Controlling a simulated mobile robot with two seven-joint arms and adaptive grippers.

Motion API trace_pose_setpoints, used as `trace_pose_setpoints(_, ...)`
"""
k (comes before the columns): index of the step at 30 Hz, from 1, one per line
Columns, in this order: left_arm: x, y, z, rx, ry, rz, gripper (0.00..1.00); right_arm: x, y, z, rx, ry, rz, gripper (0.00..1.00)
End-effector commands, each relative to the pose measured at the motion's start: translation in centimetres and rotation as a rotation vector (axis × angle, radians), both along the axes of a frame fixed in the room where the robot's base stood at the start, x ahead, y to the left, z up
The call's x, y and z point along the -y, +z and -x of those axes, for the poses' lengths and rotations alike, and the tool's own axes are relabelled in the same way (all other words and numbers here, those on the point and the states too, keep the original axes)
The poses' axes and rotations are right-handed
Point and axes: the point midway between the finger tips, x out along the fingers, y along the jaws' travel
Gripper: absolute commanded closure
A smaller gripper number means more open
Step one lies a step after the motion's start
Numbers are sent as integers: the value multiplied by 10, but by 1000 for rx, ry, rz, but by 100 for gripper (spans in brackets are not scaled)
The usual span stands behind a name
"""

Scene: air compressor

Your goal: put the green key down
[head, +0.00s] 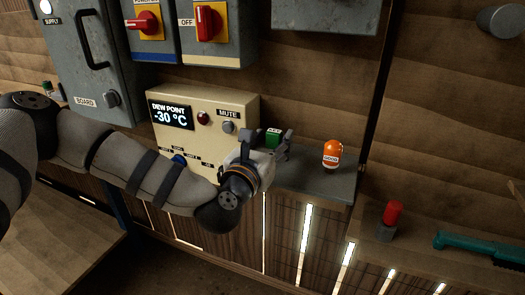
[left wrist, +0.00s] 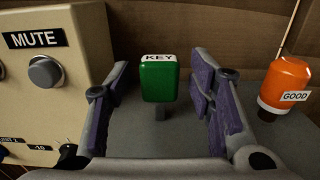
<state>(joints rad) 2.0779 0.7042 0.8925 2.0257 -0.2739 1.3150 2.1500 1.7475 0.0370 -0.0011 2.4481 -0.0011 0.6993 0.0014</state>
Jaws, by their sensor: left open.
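The green key (head: 272,137) has a white label reading KEY on its top. It stands upright on the grey shelf (head: 325,185), right of the cream dew point box (head: 232,108). It also shows in the left wrist view (left wrist: 158,80), with a short dark stem below the green head. My left gripper (head: 275,146) is open, its fingers on either side of the key. In the left wrist view the gripper (left wrist: 160,100) shows clear gaps between both finger pads and the key. The lower end of the stem is hard to make out. My right gripper is not in view.
An orange item labelled GOOD (left wrist: 288,82) stands on the shelf right of the gripper; it also shows in the head view (head: 332,153). Panels with red switches (head: 207,22) hang above.

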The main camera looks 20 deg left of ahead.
Motion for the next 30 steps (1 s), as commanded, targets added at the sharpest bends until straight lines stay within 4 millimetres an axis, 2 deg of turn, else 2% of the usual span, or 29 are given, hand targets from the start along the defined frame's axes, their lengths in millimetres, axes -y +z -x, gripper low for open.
trace_pose_setpoints(6, -1, -1, 55, -4, -2, 2, 51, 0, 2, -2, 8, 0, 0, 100)
trace_pose_setpoints(10, -2, -2, 83, -5, -2, 1, 51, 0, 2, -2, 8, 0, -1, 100)
trace_pose_setpoints(15, -3, -1, 100, -2, 0, 1, 51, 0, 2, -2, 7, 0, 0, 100)
trace_pose_setpoints(20, 1, -7, 104, -19, -15, -28, 51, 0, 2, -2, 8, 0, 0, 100)
trace_pose_setpoints(22, 19, -37, 114, -94, -90, -157, 51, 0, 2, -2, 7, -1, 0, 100)
trace_pose_setpoints(23, 31, -59, 123, -147, -147, -254, 51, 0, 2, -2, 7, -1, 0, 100)
trace_pose_setpoints(25, 61, -126, 161, -284, -355, -557, 51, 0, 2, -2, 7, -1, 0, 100)
trace_pose_setpoints(26, 72, -157, 185, -336, -471, -705, 51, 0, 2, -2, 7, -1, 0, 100)
trace_pose_setpoints(27, 80, -197, 222, -395, -644, -902, 51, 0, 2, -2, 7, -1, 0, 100)
trace_pose_setpoints(29, 82, -248, 283, -442, -932, -1179, 51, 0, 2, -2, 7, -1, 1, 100)
trace_pose_setpoints(30, 75, -276, 326, -446, -1141, -1348, 51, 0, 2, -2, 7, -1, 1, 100)
